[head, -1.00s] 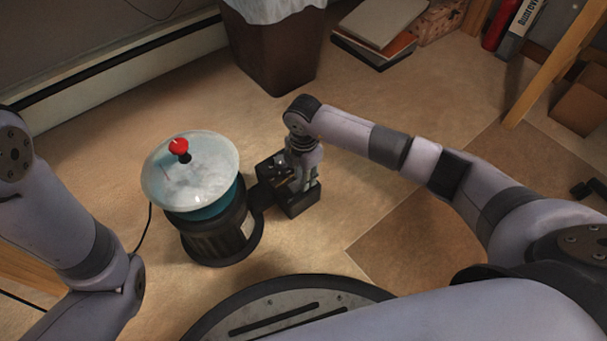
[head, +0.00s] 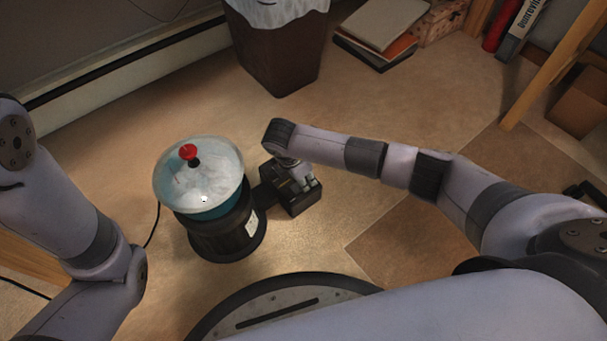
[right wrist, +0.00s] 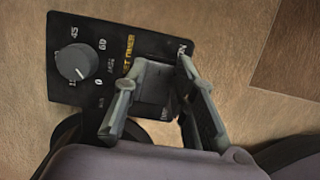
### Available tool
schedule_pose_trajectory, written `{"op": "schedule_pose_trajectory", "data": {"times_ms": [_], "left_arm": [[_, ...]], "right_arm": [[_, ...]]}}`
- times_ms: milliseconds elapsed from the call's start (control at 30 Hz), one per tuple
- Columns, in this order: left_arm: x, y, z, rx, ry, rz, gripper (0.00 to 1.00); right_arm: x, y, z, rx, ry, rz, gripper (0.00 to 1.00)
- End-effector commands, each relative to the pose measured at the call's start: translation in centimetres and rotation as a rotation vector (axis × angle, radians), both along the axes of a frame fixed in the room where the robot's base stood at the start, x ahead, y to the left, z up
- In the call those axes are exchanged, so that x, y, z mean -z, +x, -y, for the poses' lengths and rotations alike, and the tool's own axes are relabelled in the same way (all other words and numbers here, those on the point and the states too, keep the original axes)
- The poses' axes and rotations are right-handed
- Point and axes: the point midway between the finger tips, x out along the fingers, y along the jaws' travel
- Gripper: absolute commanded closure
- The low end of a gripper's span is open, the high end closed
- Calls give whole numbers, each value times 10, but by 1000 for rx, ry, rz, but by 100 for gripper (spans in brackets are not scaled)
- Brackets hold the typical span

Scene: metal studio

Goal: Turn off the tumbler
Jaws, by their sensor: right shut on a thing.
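The tumbler (head: 222,240) stands on the floor, with a dark round base, a teal bowl (head: 215,211) and a clear domed lid (head: 172,180) with a red knob. Its black control box (head: 309,203) sticks out to the right. In the right wrist view the control panel (right wrist: 64,94) shows a grey timer dial (right wrist: 76,62) with printed numbers. My right gripper (head: 300,186) is at the control box. Its fingers (right wrist: 158,105) are on either side of a dark block on the panel, partly hidden by them. My left arm is at the left edge; its gripper is out of frame.
A brown bin (head: 275,58) with a white liner stands behind the tumbler. Books (head: 385,25) lie on the floor at the back. A power cord (head: 152,226) runs left of the tumbler. The floor right of the control box is clear.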

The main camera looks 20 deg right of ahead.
Motion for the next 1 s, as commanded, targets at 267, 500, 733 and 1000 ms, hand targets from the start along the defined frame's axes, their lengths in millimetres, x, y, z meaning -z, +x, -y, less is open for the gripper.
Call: {"op": "schedule_pose_trajectory", "data": {"times_ms": [267, 500, 733, 1000], "left_arm": [[1, 1, 0, 0, 0, -2, 60], [1, 1, 0, 0, 0, -3, 60], [1, 2, 0, 1, -2, -8, 60], [1, 1, 0, 1, -1, -4, 60]], "right_arm": [[0, 0, 0, -1, 1, -1, 63], [0, 0, 0, 0, 2, -1, 55], [-4, 0, -1, 0, 2, 0, 55], [-48, -3, -12, -2, 3, 4, 55]]}}
